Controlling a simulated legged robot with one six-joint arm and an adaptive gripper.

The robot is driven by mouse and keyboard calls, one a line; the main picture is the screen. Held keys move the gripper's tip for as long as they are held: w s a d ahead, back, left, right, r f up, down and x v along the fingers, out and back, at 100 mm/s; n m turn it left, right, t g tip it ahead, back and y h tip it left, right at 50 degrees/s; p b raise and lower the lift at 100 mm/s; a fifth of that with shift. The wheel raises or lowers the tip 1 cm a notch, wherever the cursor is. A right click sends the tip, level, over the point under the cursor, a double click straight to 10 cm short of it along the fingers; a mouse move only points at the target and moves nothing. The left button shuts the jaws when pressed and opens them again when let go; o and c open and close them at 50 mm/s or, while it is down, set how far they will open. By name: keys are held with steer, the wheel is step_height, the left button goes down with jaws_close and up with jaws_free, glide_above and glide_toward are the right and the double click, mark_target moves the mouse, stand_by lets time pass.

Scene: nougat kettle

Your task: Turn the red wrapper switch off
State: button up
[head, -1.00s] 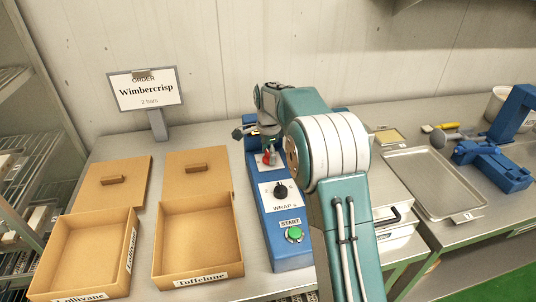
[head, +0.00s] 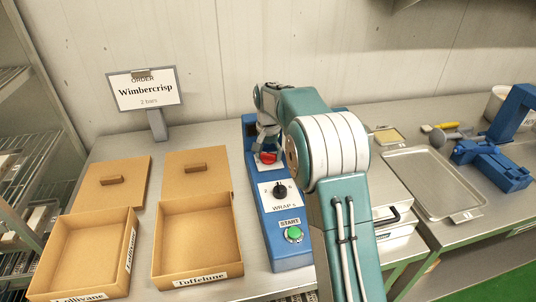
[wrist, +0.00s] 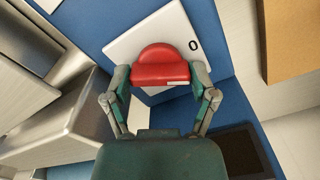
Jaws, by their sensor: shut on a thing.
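The red wrapper switch (head: 267,157) sits on a white plate on the blue wrapper machine (head: 252,190), behind the black WRAP knob. In the wrist view the red switch handle (wrist: 160,58) lies across its white plate (wrist: 130,42), with a "0" mark to its upper right. My gripper (wrist: 160,77) is shut on the handle, one finger at each end of it. In the head view my gripper (head: 267,143) is over the switch, partly hidden by my arm. The handle's pivot is hidden.
The black WRAP knob (head: 280,190) and green START button (head: 294,234) are in front of the switch on the machine. Open cardboard boxes (head: 240,225) stand to the left. A metal tray (head: 418,165) lies to the right.

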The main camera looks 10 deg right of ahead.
steer(key=n, duration=0.5)
steer(key=shift+w+n, duration=0.15)
steer(key=shift+n, duration=0.15)
stand_by(0.4)
steer(key=o, duration=1)
steer(key=shift+r, duration=0.1)
step_height(320, 180, up, 12)
steer(key=shift+a+f, duration=0.1)
steer(key=shift+f, duration=0.05)
